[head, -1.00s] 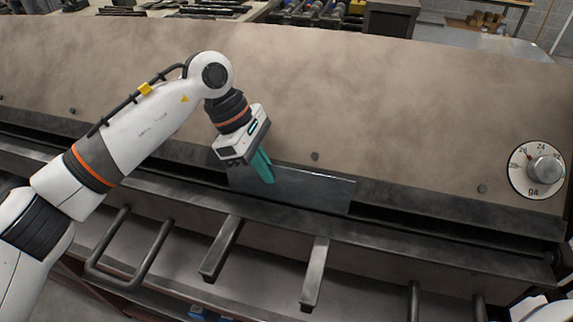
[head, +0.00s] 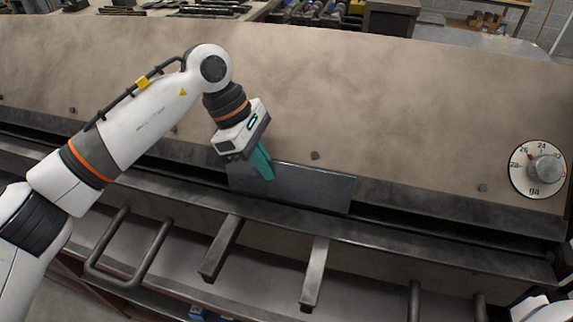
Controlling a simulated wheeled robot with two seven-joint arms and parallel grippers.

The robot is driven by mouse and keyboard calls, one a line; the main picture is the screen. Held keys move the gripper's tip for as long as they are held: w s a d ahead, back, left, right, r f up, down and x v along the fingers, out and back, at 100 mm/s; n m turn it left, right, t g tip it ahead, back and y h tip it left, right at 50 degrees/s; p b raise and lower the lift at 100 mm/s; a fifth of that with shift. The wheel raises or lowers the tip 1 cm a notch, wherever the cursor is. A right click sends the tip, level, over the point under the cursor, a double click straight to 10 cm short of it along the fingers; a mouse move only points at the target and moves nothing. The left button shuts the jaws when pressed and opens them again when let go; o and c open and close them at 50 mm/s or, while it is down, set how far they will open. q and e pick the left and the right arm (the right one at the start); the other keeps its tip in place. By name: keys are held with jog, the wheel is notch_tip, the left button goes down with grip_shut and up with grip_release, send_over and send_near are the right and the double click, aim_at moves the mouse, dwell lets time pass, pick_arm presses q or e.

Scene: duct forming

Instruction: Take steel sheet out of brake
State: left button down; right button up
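The steel sheet (head: 312,190) is a dark grey flat rectangle. My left gripper (head: 265,172) has teal fingers and reaches down onto the sheet's upper left part. The fingers appear shut on the sheet's upper edge; the far finger is mostly hidden. My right gripper is out of view; only a white piece of my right arm shows at the lower right corner.
A round dial (head: 541,169) is on the brake's right face. Bar handles (head: 314,275) and a looped handle (head: 128,255) stick out below the jaw at the front. Benches with tools and a grey box (head: 391,18) stand behind. The space above the jaw right of the sheet is clear.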

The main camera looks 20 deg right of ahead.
pick_arm(q)
jog(key=shift+s+a, duration=0.2)
jog(key=shift+s, duration=0.1)
jog(key=s+a+b, duration=0.7)
jog(key=s+a, duration=0.2)
jog(key=s, duration=0.4)
jog(key=shift+s+a, duration=0.15)
jog(key=shift+s, duration=0.25)
